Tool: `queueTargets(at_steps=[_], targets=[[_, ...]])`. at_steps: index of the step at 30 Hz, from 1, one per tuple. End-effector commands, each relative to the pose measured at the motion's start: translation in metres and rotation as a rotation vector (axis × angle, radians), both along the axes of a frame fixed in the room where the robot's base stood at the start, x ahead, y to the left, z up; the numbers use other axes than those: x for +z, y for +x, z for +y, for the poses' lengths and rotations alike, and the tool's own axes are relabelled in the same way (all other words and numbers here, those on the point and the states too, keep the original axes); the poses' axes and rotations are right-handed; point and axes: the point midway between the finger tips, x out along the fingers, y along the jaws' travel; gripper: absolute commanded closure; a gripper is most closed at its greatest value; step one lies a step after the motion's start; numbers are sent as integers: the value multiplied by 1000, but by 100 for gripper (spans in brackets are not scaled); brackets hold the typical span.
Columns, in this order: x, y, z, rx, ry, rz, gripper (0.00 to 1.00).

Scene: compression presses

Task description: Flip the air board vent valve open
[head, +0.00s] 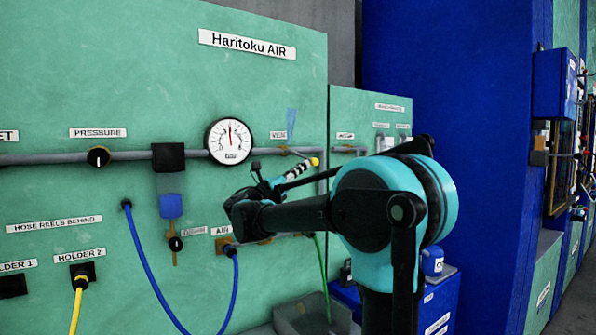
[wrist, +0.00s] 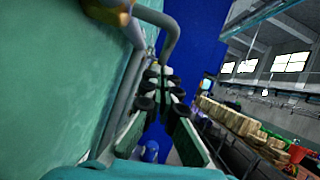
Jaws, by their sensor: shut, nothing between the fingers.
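The VENT label (head: 279,135) is on the green air board (head: 150,80) in the head view. Under it, a small brass valve body (head: 285,151) sits on the grey pipe. A thin blue strip that looks like its lever (head: 292,122) stands roughly upright above the pipe. My gripper (head: 300,171) is just below and right of the valve, pointing up and right. It is shut and empty. In the wrist view my gripper (wrist: 169,95) lies beside a bent grey pipe (wrist: 175,25), with a brass fitting (wrist: 108,12) at the top left. I cannot tell whether the fingers touch anything.
A pressure gauge (head: 229,141) and a black knob (head: 98,157) are to the left on the board. Blue hoses (head: 146,270) hang below. A small yellow piece (head: 315,161) shows near my fingertips. A blue wall (head: 450,100) stands to the right.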

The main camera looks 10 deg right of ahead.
Motion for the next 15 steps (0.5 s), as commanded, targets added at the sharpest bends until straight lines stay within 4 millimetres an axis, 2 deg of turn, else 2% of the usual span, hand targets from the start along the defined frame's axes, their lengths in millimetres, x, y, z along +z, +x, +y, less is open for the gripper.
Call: queueTargets(at_steps=[15], targets=[[14,6,-13,0,8,4,100]])
